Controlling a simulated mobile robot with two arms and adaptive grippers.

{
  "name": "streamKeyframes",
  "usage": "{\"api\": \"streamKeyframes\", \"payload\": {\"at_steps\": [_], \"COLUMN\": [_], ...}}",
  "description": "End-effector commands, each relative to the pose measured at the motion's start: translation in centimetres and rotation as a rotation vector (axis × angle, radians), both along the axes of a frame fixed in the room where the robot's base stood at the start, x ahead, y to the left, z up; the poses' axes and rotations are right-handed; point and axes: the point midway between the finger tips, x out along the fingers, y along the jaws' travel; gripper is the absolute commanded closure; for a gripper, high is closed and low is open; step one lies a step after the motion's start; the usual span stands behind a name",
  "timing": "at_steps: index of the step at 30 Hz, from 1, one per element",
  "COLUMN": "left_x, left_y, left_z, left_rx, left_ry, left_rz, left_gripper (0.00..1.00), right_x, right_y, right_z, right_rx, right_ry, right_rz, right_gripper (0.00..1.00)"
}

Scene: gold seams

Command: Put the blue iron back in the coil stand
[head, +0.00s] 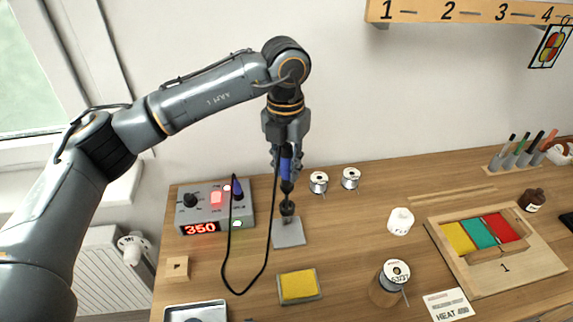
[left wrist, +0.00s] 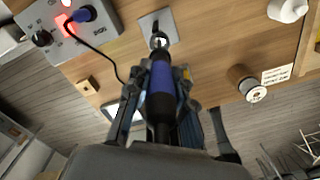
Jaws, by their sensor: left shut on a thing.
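My left gripper (head: 286,160) is shut on the blue iron (head: 286,168), which hangs upright with its tip down. In the left wrist view the iron's blue grip (left wrist: 161,80) lies between the fingers and its tip end points at the stand. The coil stand (head: 289,236) is a grey square plate with a dark coil on it; it also shows in the left wrist view (left wrist: 168,18). The iron's lower end is directly above or at the coil's mouth; I cannot tell whether the tip is inside. My right gripper is out of view.
A black cable (head: 229,262) loops from the iron to the soldering station (head: 212,218), which reads 350, left of the stand. A yellow sponge (head: 298,285) lies in front. Two solder spools (head: 318,182) stand behind right.

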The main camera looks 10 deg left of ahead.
Motion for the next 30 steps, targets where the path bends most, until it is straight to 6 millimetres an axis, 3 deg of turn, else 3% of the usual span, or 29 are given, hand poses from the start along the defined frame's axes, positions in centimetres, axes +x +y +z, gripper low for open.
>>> {"api": "streamKeyframes", "payload": {"at_steps": [30], "left_x": [0.0], "left_y": [0.0], "left_z": [-2.7], "left_rx": [0.000], "left_ry": [0.000], "left_rz": [0.000], "left_gripper": [1.00], "right_x": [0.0], "right_y": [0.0], "right_z": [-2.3], "right_rx": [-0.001], "right_ry": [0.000], "right_rz": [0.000], "right_gripper": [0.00]}}
